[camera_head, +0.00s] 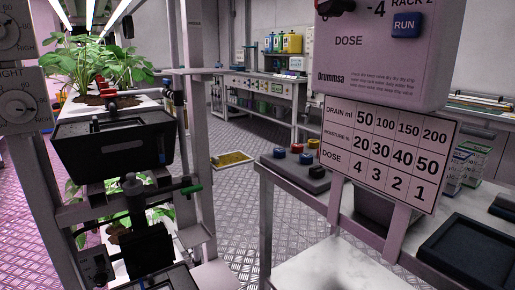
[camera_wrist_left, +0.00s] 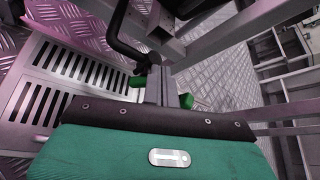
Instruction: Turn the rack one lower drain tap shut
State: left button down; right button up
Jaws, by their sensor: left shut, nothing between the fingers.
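The rack (camera_head: 190,130) stands at the left of the head view, with a black trough (camera_head: 115,145) on its upper tier. Below it, a dark pipe-like part (camera_head: 160,188) ends in a green piece (camera_head: 192,189); I cannot tell whether it is the lower drain tap. In the left wrist view my left gripper (camera_wrist_left: 160,70) is shut and empty. Green pieces (camera_wrist_left: 186,101) show on both sides of its fingers, close to a black bent pipe (camera_wrist_left: 122,40). Whether they touch is unclear. My left fingertips are not clear in the head view. My right gripper is not seen.
A dosing unit (camera_head: 385,50) and number chart (camera_head: 388,150) stand at the right, above a bench (camera_head: 330,270) with a dark tray (camera_head: 470,250). Leafy plants (camera_head: 85,60) fill the rack. A yellow floor mat (camera_head: 232,159) lies behind. Open floor lies between rack and bench.

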pick_arm(q)
jog(key=s+d, duration=0.2)
jog(key=s, duration=0.1)
jog(key=s+d+p, duration=0.1)
jog(key=s, duration=0.1)
jog(key=shift+d+r, duration=0.1)
jog(key=shift+d, duration=0.05)
dwell(0.3)
